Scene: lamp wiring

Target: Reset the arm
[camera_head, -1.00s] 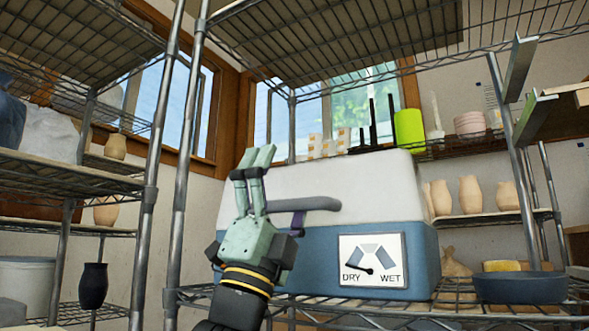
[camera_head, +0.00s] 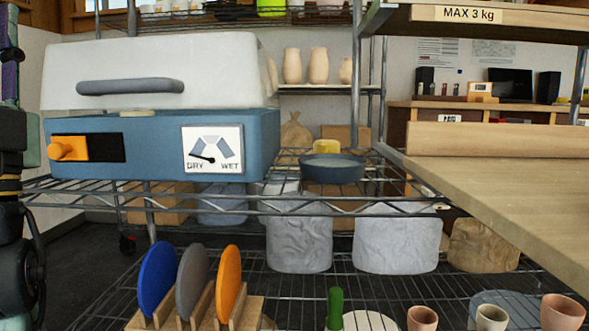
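My arm shows only as a dark strip at the left edge of the head view. Its fingertips are not visible, so whether the gripper is open or shut does not show. To its right, a white and blue box (camera_head: 150,70) with a grey handle (camera_head: 130,87) stands on a wire shelf, its lid down. An orange knob (camera_head: 68,148) sits at the left of its front. The dial (camera_head: 213,150) reads DRY to WET, with its needle toward DRY.
A blue bowl (camera_head: 332,169) stands right of the box. A wooden table (camera_head: 500,190) juts in at the right. Below are a rack (camera_head: 205,308) with blue, grey and orange discs, wrapped grey blocks (camera_head: 396,240) and small pots (camera_head: 491,318). A sign reads MAX 3 kg (camera_head: 472,14).

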